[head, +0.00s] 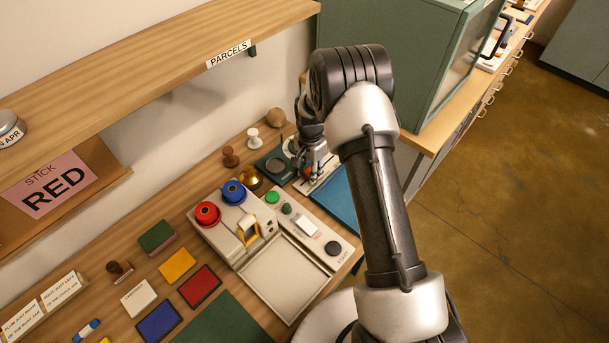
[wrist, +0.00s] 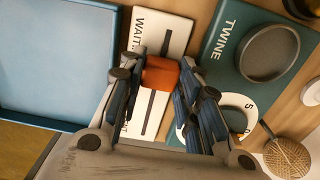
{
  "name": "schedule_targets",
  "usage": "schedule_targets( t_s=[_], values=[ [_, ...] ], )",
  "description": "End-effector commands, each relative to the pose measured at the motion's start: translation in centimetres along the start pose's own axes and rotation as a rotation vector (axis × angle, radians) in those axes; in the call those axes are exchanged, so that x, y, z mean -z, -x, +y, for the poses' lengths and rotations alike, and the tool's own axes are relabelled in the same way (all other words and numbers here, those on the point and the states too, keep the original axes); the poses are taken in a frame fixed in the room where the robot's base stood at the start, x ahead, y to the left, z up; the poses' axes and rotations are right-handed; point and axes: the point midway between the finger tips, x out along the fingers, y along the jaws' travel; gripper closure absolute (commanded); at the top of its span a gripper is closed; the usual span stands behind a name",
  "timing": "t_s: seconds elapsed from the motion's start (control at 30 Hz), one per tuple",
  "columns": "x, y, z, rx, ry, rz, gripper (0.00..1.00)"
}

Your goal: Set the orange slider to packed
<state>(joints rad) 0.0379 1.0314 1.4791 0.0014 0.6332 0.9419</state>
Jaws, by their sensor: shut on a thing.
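The orange slider knob (wrist: 160,73) sits on a white panel (wrist: 172,38) with a dark slot, which shows both above and below the knob in the wrist view. Lettering starting "WAIT" is at the panel's upper end. Other lettering lower down is mostly hidden by my finger, so I cannot read it. My gripper (wrist: 161,78) has a finger on each side of the knob and is shut on it. In the head view, my gripper (head: 311,167) is over the panel, and only a bit of orange (head: 307,173) shows by the fingers.
A blue tray (wrist: 55,60) lies left of the panel in the wrist view. A dark green TWINE board (wrist: 222,62) with a round dish (wrist: 268,53) lies to its right. A twine ball (wrist: 288,158) is at lower right. A green cabinet (head: 390,30) stands behind my arm.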

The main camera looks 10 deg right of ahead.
Motion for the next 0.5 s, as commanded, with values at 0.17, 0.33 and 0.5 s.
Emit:
schedule_targets(
  t_s=[0.17, 0.33, 0.5],
  values=[
    [3.5, -0.2, -0.1, 0.004, -0.002, 0.004, 1.00],
    [4.1, 0.0, 0.0, 0.003, -0.001, 0.003, 1.00],
    [4.1, 0.0, 0.0, 0.002, -0.001, 0.003, 1.00]
  ],
)
